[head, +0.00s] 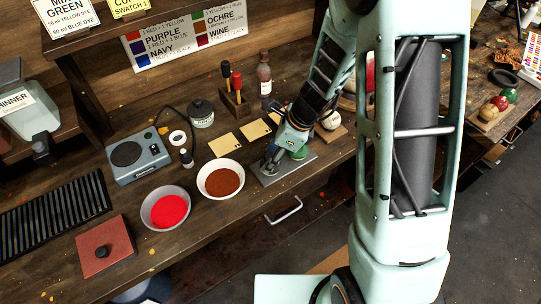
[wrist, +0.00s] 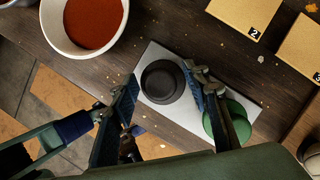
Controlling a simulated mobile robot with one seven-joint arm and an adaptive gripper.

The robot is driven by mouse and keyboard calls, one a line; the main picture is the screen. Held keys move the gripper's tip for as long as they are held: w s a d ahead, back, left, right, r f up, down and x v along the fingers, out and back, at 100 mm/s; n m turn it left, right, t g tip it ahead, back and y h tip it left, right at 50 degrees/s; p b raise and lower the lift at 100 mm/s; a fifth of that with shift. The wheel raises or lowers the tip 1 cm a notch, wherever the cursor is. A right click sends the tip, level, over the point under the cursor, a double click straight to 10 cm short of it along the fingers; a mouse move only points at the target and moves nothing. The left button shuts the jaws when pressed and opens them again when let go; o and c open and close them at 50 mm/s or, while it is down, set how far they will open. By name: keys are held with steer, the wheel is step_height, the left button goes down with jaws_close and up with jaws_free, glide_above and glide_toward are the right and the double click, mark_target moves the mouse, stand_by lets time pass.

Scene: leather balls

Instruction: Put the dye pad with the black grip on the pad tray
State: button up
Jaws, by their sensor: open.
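A round dark pad with a black grip (wrist: 162,82) is on the flat grey pad tray (wrist: 180,117), between my fingers in the wrist view. A round green pad (wrist: 238,112) lies to its right on the tray, partly hidden by my right finger. My gripper (wrist: 160,90) is open around the dark pad. There is a gap at the left finger; the right finger is close to the pad's edge, and I cannot tell if it touches. In the head view my gripper (head: 271,163) is low over the tray (head: 268,179) and hides the dark pad; the green pad (head: 299,152) shows behind it.
A bowl of brown powder (head: 221,179) and a bowl of red (head: 166,208) stand left of the tray. Numbered tan swatches (head: 222,145) lie behind. A red square block with a black knob (head: 104,248) is at front left. A drawer handle (head: 285,211) sits below the bench edge.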

steer(key=shift+r, duration=0.1)
steer(key=shift+r, duration=0.25)
steer(key=p+v, duration=0.1)
steer(key=v, duration=1)
steer(key=shift+r+p, duration=0.3)
steer(key=shift+s+d, duration=0.1)
